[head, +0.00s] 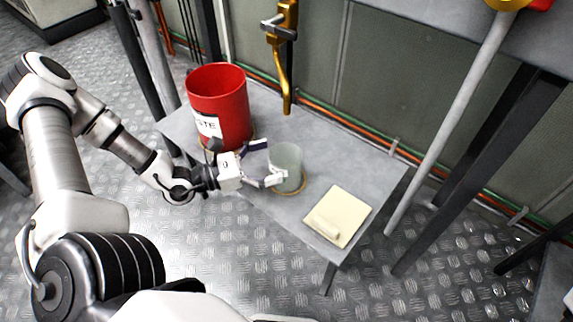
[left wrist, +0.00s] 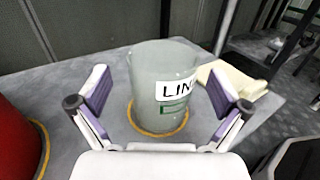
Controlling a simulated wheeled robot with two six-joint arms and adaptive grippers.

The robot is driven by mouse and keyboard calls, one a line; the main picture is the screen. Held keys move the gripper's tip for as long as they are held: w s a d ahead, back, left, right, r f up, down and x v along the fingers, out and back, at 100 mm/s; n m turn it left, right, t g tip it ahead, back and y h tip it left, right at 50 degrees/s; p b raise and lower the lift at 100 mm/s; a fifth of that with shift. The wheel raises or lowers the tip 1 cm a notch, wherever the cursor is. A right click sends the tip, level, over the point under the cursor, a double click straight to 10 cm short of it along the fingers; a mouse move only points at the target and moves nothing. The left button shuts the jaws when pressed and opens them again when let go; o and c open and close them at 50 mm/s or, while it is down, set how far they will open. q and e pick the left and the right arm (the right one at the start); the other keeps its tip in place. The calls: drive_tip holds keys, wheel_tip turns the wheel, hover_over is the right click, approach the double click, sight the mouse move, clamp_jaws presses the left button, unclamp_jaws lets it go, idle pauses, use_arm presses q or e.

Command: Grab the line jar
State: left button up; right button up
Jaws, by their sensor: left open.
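The line jar (head: 287,165) is a pale, translucent grey-green cylinder standing upright on a yellow ring on the grey table. In the left wrist view the jar (left wrist: 160,80) shows a white label reading "LIN" and a small green mark. My left gripper (head: 270,162) is open at the jar's left side, with its fingers pointing toward it. In the left wrist view the open fingers of the left gripper (left wrist: 158,100) stand on either side of the jar, with a gap at each side. My right gripper is not in view.
A red bucket (head: 220,100) with a white label stands on the table (head: 335,150), behind and left of the jar. A cream pad (head: 337,215) with a small roll lies to the right. A yellow handle (head: 283,60) hangs behind. A pale pole (head: 450,120) rises at right.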

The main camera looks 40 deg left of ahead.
sight(300, 154)
use_arm(q)
drive_tip(key=x, duration=0.1)
drive_tip(key=b+x, duration=0.2)
drive_tip(key=shift+w+d+f, duration=0.2)
drive_tip(key=shift+d+f, duration=0.05)
drive_tip(key=shift+d, duration=0.15)
drive_tip(key=shift+r, duration=0.2)
drive_tip(key=shift+c, duration=0.4)
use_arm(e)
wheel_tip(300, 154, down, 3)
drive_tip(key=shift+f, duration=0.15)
use_arm(q)
drive_tip(key=c, duration=1.1)
